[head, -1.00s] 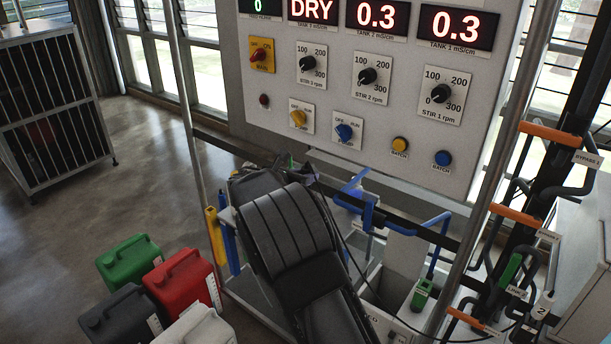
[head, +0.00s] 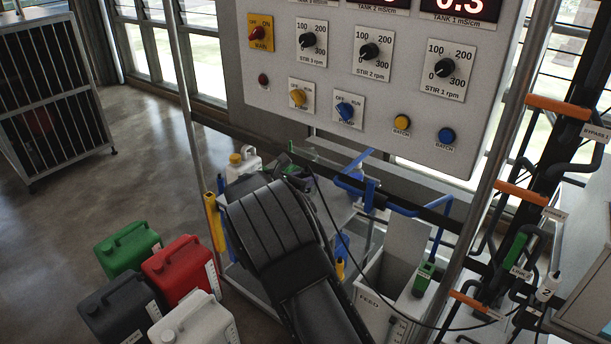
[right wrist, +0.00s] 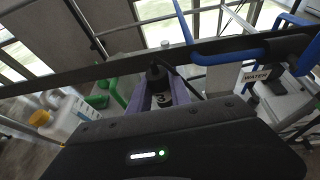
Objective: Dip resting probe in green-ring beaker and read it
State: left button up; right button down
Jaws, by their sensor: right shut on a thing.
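My right arm reaches up through the middle of the head view, and its gripper (head: 300,180) is by the low bench behind the arm. In the right wrist view its purple fingers (right wrist: 163,100) are shut on a dark-topped probe (right wrist: 159,78) with a figure that looks like 3. The probe's tip is hidden. A thin black cable runs from the gripper to the right. Another white probe marked 2 (head: 546,287) rests at the right rack. A faint green outline (head: 303,151) shows beyond the gripper; I cannot tell whether it is the green-ring beaker. My left gripper is not in view.
A panel (head: 380,110) with knobs stands behind; its displays are mostly cut off. A yellow-capped white bottle (head: 246,161) stands left of the gripper. Green (head: 128,248), red (head: 182,275), black and white canisters stand at lower left. A feed bin (head: 395,262) and blue pipes are at right.

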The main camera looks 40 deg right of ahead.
jog(key=shift+f+b, duration=2.35)
jog(key=shift+f, duration=1.35)
jog(key=shift+r, duration=0.15)
